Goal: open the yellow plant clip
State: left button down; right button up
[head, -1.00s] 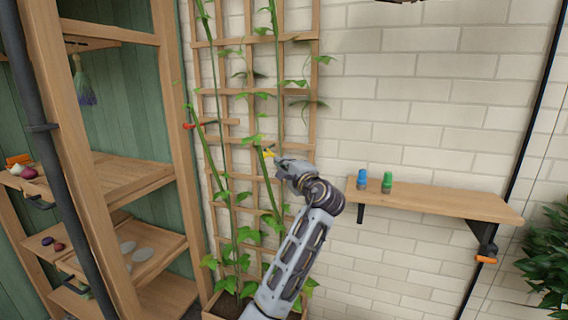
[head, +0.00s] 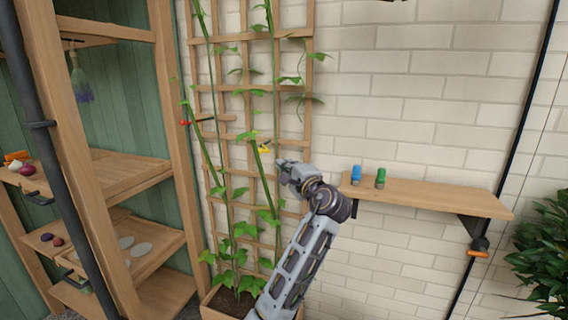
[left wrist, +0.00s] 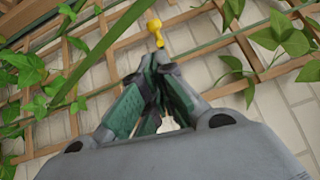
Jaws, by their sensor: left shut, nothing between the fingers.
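The yellow plant clip (head: 264,149) sits on the trellis beside a green stem, at mid height in the head view. In the left wrist view the yellow clip (left wrist: 155,31) shows just beyond my fingertips, with a small gap between. My left gripper (head: 281,164) is just right of and slightly below the clip in the head view. In the left wrist view the left gripper (left wrist: 155,66) has its green-padded fingers together at the tips and holds nothing. Whether the clip's jaws are open or closed is too small to tell. My right gripper is not in view.
The wooden trellis (head: 308,100) with climbing stems stands against the brick wall. A red clip (head: 185,122) is further left. A wall shelf (head: 430,196) with a blue item (head: 356,173) and a green item (head: 380,178) is on the right. A wooden rack (head: 172,110) stands left.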

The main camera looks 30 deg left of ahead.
pick_arm(q)
jog(key=v, duration=0.6)
jog(key=shift+s+a, duration=0.2)
jog(key=shift+s, duration=0.15)
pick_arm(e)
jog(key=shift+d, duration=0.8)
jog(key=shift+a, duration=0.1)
